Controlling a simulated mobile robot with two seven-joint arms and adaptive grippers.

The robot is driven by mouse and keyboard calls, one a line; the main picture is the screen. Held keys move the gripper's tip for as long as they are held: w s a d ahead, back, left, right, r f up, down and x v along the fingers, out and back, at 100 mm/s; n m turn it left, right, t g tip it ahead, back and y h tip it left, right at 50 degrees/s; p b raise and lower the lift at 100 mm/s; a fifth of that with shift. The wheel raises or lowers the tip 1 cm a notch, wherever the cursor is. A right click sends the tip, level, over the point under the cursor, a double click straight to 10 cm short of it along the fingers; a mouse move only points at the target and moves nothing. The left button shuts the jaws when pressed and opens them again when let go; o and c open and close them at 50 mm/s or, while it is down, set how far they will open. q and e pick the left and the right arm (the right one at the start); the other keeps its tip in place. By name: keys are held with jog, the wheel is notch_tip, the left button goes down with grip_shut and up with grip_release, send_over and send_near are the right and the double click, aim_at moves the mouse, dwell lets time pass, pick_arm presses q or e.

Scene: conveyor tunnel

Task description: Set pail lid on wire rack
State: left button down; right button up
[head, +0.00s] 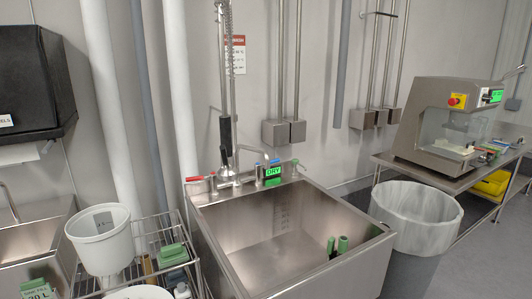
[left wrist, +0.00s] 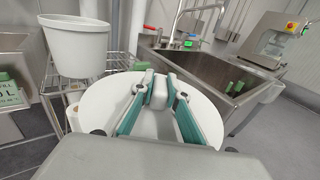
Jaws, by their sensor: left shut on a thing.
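The round white pail lid (left wrist: 205,108) fills the middle of the left wrist view. My left gripper (left wrist: 160,82) is shut on the lid's raised middle grip, its teal fingers on either side. In the head view only a sliver of the lid (head: 138,293) shows at the bottom edge, and the gripper is out of view there. The wire rack (head: 150,235) stands left of the sink; it also shows behind the lid in the left wrist view (left wrist: 55,85). Any contact between lid and rack is hidden. My right gripper is in neither view.
A white pail (head: 98,243) stands upright at the rack's left. Green items (head: 172,255) lie on the rack's right side. The steel sink (head: 280,215) holds green-topped objects (head: 338,244) at its right. A lined bin (head: 415,215) and a bench machine (head: 440,125) are farther right.

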pick_arm(q)
jog(key=d, duration=0.1)
jog(key=s, duration=0.1)
jog(key=s+d+h, duration=0.1)
jog(key=shift+s+d+f+m, duration=0.1)
jog(key=shift+d+f+m, duration=0.15)
jog(key=shift+d+m, duration=0.1)
jog(key=shift+d+y, duration=0.5)
jog(key=shift+d, duration=0.35)
jog(key=shift+w+d+r+n+y, duration=0.1)
jog(key=shift+d+r+n+y, duration=0.1)
jog(key=shift+d+n, duration=0.3)
jog(key=shift+w+d+r+n+y, duration=0.1)
jog(key=shift+d+n+y, duration=0.15)
jog(key=shift+d, duration=0.3)
jog(key=r+p, duration=0.1)
jog(key=r, duration=0.1)
jog(key=r+p, duration=0.1)
jog(key=shift+w+d+r, duration=0.15)
jog(key=shift+d+r, duration=0.05)
jog(key=shift+r, duration=0.15)
jog(key=shift+r+p, duration=0.4)
jog(key=shift+f, duration=0.1)
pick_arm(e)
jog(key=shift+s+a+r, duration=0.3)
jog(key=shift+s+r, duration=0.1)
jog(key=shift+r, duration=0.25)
